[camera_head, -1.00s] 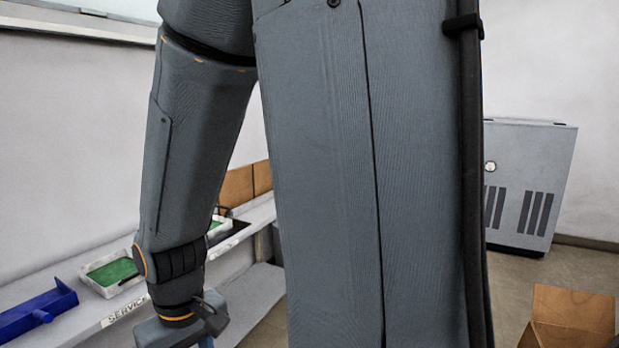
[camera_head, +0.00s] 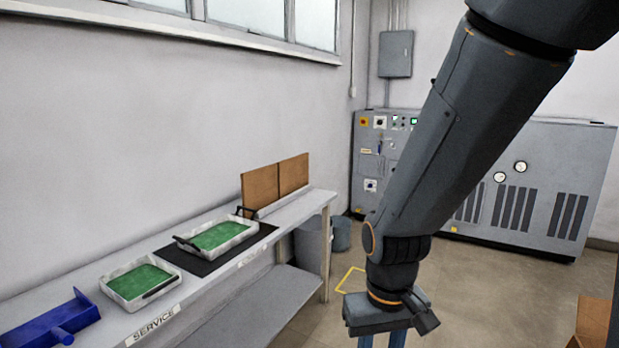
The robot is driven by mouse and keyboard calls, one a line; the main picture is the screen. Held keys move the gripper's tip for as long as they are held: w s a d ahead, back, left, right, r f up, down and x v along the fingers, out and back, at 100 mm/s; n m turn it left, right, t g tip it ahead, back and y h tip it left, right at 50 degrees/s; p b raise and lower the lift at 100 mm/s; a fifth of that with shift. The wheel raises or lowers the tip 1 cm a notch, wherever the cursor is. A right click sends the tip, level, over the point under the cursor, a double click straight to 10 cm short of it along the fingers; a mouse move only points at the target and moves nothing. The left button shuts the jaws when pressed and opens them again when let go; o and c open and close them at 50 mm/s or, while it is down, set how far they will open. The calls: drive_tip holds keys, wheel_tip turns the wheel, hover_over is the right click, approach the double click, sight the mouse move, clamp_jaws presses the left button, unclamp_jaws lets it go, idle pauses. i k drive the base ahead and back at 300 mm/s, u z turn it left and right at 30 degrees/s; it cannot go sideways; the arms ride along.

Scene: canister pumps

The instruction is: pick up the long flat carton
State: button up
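My gripper (camera_head: 382,341) hangs at the lower edge, right of the middle, pointing down. Parts of two blue fingers show below its grey body with a gap between them. Their tips are cut off by the picture's edge, so what lies between them is hidden. I cannot pick out a long flat carton for certain. A brown cardboard box (camera_head: 593,318) shows in part at the lower right edge, apart from my gripper. Two upright flat brown panels (camera_head: 260,187) stand at the far end of the bench.
The grey service bench (camera_head: 215,272) runs along the left wall. It bears a blue holder (camera_head: 45,325), a white tray with green inside (camera_head: 140,282) and another such tray (camera_head: 218,235) on a dark mat. Grey machine cabinets (camera_head: 535,190) stand behind. Floor between is mostly clear.

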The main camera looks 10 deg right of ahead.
sight(293, 173)
drive_tip(key=u, duration=0.4)
drive_tip(key=k, duration=0.25)
drive_tip(key=z, duration=1.35)
drive_tip(key=i, duration=1.8)
drive_tip(key=z, duration=0.4)
drive_tip(key=i, duration=1.7)
drive_tip(key=u, duration=0.6)
drive_tip(key=i, duration=1.05)
drive_tip(key=u, duration=1.75)
drive_tip(key=i, duration=0.85)
drive_tip(key=u, duration=0.6)
